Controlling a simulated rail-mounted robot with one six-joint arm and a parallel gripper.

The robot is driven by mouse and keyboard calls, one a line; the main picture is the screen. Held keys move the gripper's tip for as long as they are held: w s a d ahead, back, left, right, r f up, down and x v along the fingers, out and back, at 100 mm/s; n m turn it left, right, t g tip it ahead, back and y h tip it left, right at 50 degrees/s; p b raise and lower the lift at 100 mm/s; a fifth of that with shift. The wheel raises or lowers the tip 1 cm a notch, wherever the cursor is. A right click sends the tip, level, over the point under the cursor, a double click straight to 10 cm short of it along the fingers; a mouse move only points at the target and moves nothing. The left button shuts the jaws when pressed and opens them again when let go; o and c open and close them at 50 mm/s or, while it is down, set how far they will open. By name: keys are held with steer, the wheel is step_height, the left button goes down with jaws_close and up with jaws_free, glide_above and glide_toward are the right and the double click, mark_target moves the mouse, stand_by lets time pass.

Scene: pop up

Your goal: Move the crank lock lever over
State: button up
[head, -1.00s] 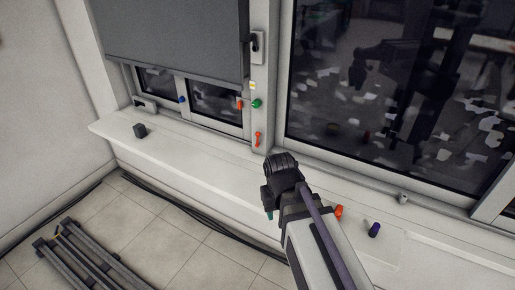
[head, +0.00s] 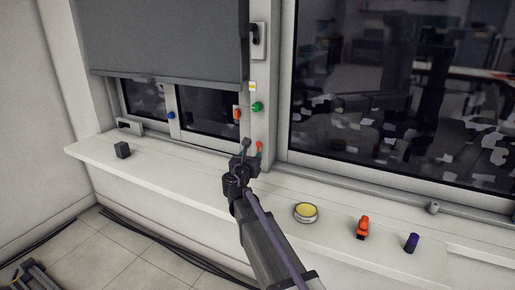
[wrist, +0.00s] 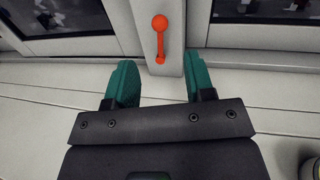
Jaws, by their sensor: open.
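A small red lever with a round knob (head: 259,146) is on the lower part of the white window post. I take it to be the crank lock lever. In the wrist view the lever (wrist: 160,42) stands upright, knob at the top, roughly centred between the fingers and beyond their tips. My gripper (wrist: 155,80) is open and empty, with teal fingers spread apart, and no finger visibly touches the lever. In the head view my gripper (head: 246,158) is just in front of the post and partly covers the area below the lever.
Higher up are an orange handle (head: 237,114), a green knob (head: 257,106) and a black window handle (head: 254,34). On the sill (head: 190,178) are a dark cube (head: 122,150), a yellow-topped tin (head: 305,212), an orange object (head: 362,228) and a purple cylinder (head: 412,243).

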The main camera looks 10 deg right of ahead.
mark_target(258, 146)
steer(key=x, duration=0.9)
jaws_close()
